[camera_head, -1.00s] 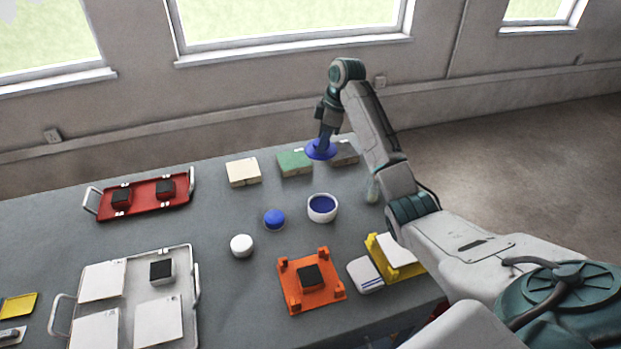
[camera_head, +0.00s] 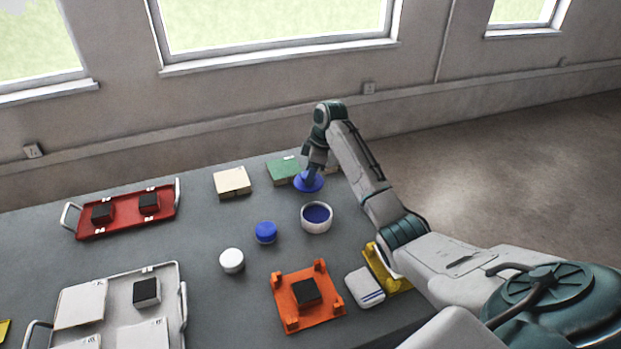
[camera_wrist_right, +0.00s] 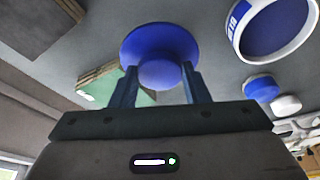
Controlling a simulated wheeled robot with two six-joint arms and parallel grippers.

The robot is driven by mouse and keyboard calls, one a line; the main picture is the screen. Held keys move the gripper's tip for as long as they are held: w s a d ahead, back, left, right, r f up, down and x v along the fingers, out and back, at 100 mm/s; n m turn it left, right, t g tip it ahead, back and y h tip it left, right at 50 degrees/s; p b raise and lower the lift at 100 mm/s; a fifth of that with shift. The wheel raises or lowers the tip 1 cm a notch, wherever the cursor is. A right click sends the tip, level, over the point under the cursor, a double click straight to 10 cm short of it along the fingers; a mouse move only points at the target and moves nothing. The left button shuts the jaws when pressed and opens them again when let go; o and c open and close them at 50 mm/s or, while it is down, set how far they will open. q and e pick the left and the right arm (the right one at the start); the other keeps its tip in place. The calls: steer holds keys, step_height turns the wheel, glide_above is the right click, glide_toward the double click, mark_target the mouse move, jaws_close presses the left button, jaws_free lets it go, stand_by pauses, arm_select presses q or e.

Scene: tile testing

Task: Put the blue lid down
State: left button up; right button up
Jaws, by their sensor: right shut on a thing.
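The blue lid (camera_head: 301,187) is a round disc with a knob, and it also shows in the wrist view (camera_wrist_right: 140,38). My right gripper (camera_head: 313,174) is shut on its knob, with a finger on each side in the wrist view (camera_wrist_right: 160,78). The lid is roughly level, behind the white pot with a blue inside (camera_head: 317,226) and in front of the green box (camera_head: 283,170). I cannot tell whether it touches the table. The pot also shows at the upper right of the wrist view (camera_wrist_right: 275,28). My left gripper is not in view.
A blue-topped jar (camera_head: 265,232) and a white jar (camera_head: 232,261) stand left of the pot. An orange fixture (camera_head: 290,318), a white box (camera_head: 363,288) and a yellow holder (camera_head: 383,272) are nearer. A beige box (camera_head: 232,182), red tray (camera_head: 125,218) and grey tray (camera_head: 120,285) lie left.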

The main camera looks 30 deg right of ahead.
mark_target(321, 181)
step_height(321, 181, down, 3)
steer(key=shift+r+p, duration=0.2)
steer(key=shift+p, duration=0.1)
steer(key=shift+f, duration=0.25)
steer(key=o, duration=1)
steer(key=shift+f, duration=0.1)
steer(key=shift+c, duration=0.2)
steer(key=b+v, duration=0.3)
steer(key=v, duration=0.9)
steer(key=shift+a, duration=0.1)
